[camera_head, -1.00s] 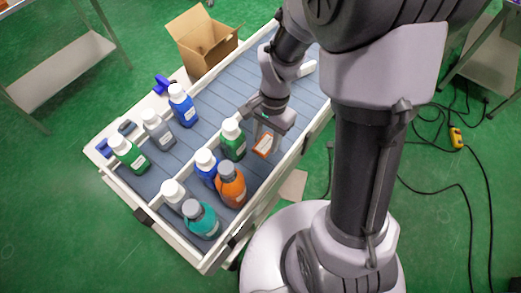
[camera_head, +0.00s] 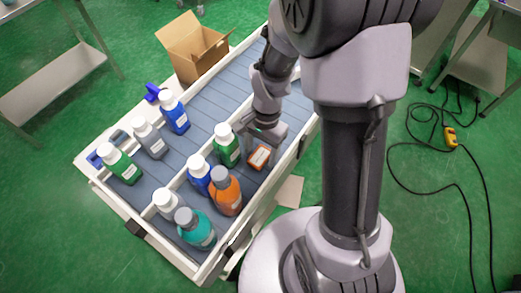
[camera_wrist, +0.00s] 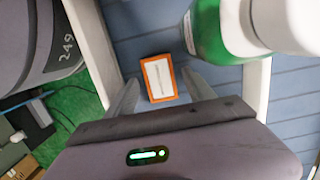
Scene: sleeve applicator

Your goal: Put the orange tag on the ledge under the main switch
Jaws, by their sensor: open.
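The orange tag (camera_head: 259,157) is a small orange block with a white label. It lies on the blue-grey slatted bed, close to the white side rail and beside a green bottle. In the wrist view the tag (camera_wrist: 158,79) shows label up, slightly tilted, between and just beyond the two finger ends. My gripper (camera_wrist: 158,92) is open and empty, with one finger on each side of the tag. In the head view my gripper (camera_head: 262,140) is right above and behind the tag. I cannot make out a main switch or its ledge in these views.
The green bottle (camera_head: 226,146) stands close on the left of my gripper; in the wrist view it is at the upper right. An orange bottle (camera_head: 226,191) and several other bottles stand nearby. A white rail (camera_head: 285,167) borders the bed. An open carton (camera_head: 195,50) is behind.

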